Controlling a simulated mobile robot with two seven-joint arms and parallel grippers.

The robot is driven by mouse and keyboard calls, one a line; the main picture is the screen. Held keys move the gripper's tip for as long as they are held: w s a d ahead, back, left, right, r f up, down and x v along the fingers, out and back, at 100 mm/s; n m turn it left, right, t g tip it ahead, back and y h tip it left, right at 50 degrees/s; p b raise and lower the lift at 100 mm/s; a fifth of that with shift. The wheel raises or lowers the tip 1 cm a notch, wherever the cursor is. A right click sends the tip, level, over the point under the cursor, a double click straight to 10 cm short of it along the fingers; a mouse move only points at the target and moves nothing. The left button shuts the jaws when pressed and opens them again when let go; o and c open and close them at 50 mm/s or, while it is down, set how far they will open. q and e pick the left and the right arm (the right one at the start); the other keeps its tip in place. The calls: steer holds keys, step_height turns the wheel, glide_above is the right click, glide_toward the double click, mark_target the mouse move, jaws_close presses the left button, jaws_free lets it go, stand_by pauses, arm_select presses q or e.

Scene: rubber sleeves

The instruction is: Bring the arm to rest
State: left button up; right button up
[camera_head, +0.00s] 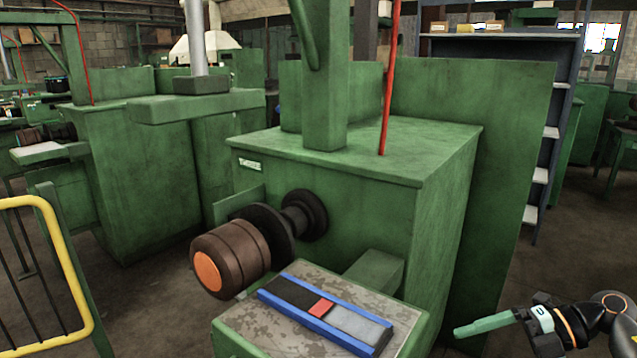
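One of my arms comes in at the lower right, and its gripper (462,331) points left with a green finger. I see its fingers edge-on, so I cannot tell whether it is open or shut. It is apart from the machine and right of its worn shelf. My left gripper is out of view. A brown ribbed cylinder with an orange end (230,258) sits on a dark spindle (303,214) on the front of the green machine (355,180).
A worn metal shelf (240,318) holds a blue-edged fixture (325,309) with black, red and grey parts. A yellow-railed barrier (63,258) stands at left. A shelving rack (548,150) stands behind at right. Open floor lies between the rack and my arm.

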steer(key=w+d+r+m+t+y, duration=0.3)
steer(key=w+r+m+t, duration=0.2)
steer(key=w+r+t, duration=0.85)
steer(key=w+d+r+m+t+h, duration=0.2)
steer(key=d+r+m+t+h, duration=0.4)
steer(key=d+m+h, duration=0.4)
steer(key=w+d+f+m+g+h, duration=0.2)
steer(key=d+f+m+g+h, duration=0.3)
steer(key=d+f+m+h, duration=0.65)
steer(key=s+a+f+g+y, duration=0.1)
steer(key=s+a+f+y, duration=0.1)
steer(key=a+f, duration=0.45)
steer(key=s+a+f+g+y, duration=0.1)
steer(key=s+a+f+y, duration=0.2)
steer(key=f, duration=0.6)
steer(key=s+a+f+g+y, duration=0.2)
steer(key=s+a+f+g, duration=0.1)
steer(key=s+a+f, duration=1.2)
steer(key=s+a+f+m+g+y, duration=0.1)
steer(key=s+a+f, duration=0.1)
steer(key=s+a, duration=0.5)
steer(key=s+a+f+m+g+y, duration=0.1)
steer(key=s+a+f, duration=0.3)
steer(key=s, duration=0.5)
step_height(320, 180, up, 9)
steer(key=s+p, duration=0.1)
steer(key=p, duration=0.8)
steer(key=shift+s+d+f+m, duration=0.15)
steer(key=shift+s+d+m, duration=0.1)
steer(key=shift+d+m, duration=0.15)
